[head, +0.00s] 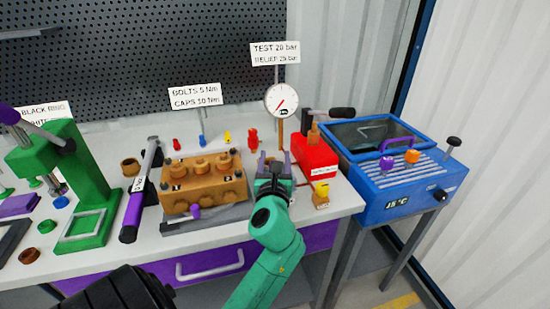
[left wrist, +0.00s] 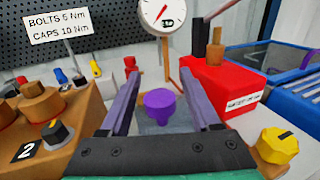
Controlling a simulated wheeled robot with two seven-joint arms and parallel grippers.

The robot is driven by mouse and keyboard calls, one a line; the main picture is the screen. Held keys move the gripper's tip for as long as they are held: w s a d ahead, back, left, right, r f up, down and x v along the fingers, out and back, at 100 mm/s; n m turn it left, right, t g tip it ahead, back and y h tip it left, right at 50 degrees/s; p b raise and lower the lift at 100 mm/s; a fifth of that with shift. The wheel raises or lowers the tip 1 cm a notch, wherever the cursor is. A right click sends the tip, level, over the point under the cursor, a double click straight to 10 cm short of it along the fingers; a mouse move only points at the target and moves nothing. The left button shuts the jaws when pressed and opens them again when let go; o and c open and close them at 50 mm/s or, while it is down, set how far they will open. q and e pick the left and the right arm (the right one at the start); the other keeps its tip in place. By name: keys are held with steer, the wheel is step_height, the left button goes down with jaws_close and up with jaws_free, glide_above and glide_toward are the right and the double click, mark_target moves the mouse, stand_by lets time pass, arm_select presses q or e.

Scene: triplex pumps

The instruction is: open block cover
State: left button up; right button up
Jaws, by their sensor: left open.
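The orange-brown pump block (head: 203,190) with several round caps on top stands on a dark plate at the middle of the bench. A purple knob (head: 195,211) shows at its front. My left gripper (head: 274,162) is just right of the block, pointing toward the back of the bench. In the left wrist view its two purple-grey fingers are apart, with a purple knob (left wrist: 160,104) on a grey surface showing between them; I cannot tell whether they touch it. The block (left wrist: 50,125) is left of the fingers there. A separate cover cannot be made out. My right gripper is not seen.
A red unit (head: 314,155) and a yellow-topped piece (head: 321,195) stand close right of the gripper. A gauge (head: 281,101) rises behind it. A blue bath (head: 385,190) is farther right, a green press (head: 75,190) at left, and a purple-handled tool (head: 138,200) left of the block.

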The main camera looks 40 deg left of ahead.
arm_select(q)
jaws_close()
stand_by(1.4)
